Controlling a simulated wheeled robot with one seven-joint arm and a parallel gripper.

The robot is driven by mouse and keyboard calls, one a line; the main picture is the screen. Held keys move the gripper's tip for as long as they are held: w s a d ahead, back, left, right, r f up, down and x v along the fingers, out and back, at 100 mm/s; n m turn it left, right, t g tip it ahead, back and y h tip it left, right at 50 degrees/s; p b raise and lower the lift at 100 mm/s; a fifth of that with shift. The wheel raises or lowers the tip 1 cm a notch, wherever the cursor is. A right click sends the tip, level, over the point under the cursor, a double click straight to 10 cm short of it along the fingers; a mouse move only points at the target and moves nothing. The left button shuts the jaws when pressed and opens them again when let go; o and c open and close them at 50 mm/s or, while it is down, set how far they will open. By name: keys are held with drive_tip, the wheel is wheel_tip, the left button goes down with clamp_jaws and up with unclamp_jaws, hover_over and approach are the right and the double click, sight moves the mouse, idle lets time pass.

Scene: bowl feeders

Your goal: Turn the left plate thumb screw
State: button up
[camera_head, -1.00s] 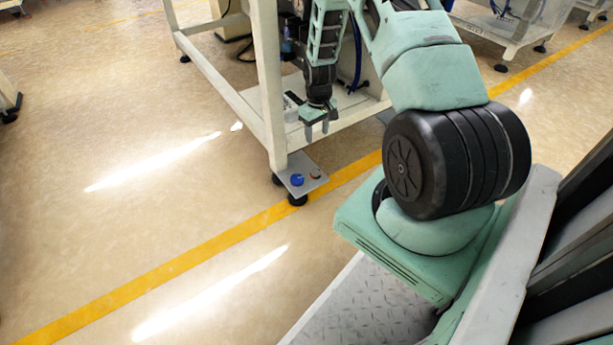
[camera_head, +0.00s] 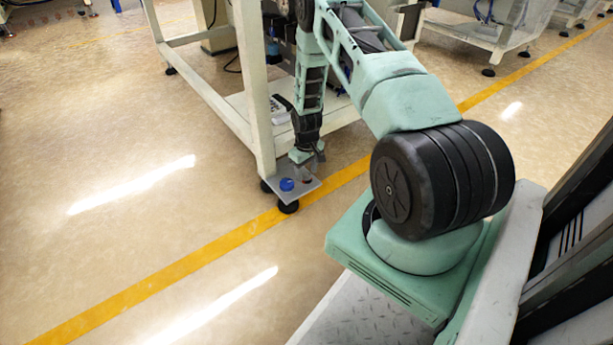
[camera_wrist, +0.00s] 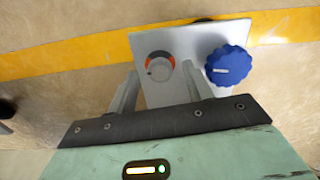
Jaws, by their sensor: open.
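A flat grey plate (camera_wrist: 205,38) carries two knobs and juts out at the corner of a white frame; the plate (camera_head: 296,192) also shows in the head view. A large blue ribbed knob (camera_wrist: 228,66) is at the right in the wrist view. A smaller grey knob with an orange-red ring (camera_wrist: 159,67) is at the left there. In the head view the blue knob (camera_head: 287,184) is on the left, and my gripper partly hides the other. My gripper (camera_wrist: 160,70) is open, with its fingertips on either side of the grey knob; contact cannot be told.
A white frame leg (camera_head: 257,105) stands right behind the plate, with a lower shelf and dark equipment beyond. A black foot (camera_head: 288,207) is below the plate. A yellow floor line (camera_head: 200,245) runs past. The floor at the left is clear.

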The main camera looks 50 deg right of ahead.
drive_tip(key=shift+f, duration=0.25)
drive_tip(key=c, duration=1)
drive_tip(key=shift+o, duration=0.2)
